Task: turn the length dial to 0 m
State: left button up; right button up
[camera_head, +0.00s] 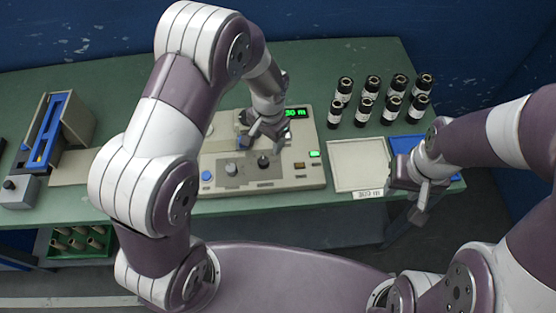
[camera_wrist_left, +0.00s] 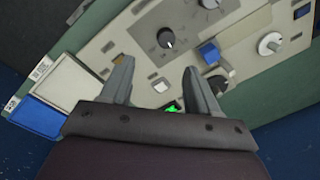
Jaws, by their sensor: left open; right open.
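The control panel (camera_head: 215,182) on the bench carries a green display (camera_head: 296,113), partly hidden by my left arm; "30 m" is readable. A dark knob (camera_head: 263,161) stands on its front part, and it shows in the left wrist view as a black dial (camera_wrist_left: 166,38) with a marked scale and pointer. No label tells me for certain that this is the length dial. My left gripper (camera_head: 260,138) is over the panel behind this dial, open and empty; its fingers (camera_wrist_left: 156,68) are apart, short of the dial. My right gripper (camera_head: 412,198) is open at the bench's front right edge.
Another knob (camera_head: 232,168) and a blue button (camera_head: 206,176) sit left of the dark one. A cream tray (camera_head: 357,184) and a blue tray (camera_head: 402,143) lie to the right. A blue-topped device (camera_head: 50,130) stands far left.

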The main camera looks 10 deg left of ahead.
pick_arm(q)
send_over(264, 161)
jog(key=f, duration=0.4)
jog(key=shift+s+a+f+p, duration=0.15)
jog(key=shift+s+a+p, duration=0.15)
jog(key=shift+a+p, duration=0.05)
jog(key=f, duration=0.4)
jog(key=d+f+p, duration=0.1)
jog(key=f, duration=0.1)
jog(key=shift+w+f, duration=0.3)
jog(key=shift+w, duration=0.05)
jog(key=shift+a+f, duration=0.35)
jog(key=shift+f, duration=0.05)
jog(key=shift+d, duration=0.15)
jog(key=c, duration=1)
pick_arm(e)
jog(key=shift+w+a+r, duration=0.15)
jog(key=shift+a+r, duration=0.5)
jog(key=shift+r, duration=0.3)
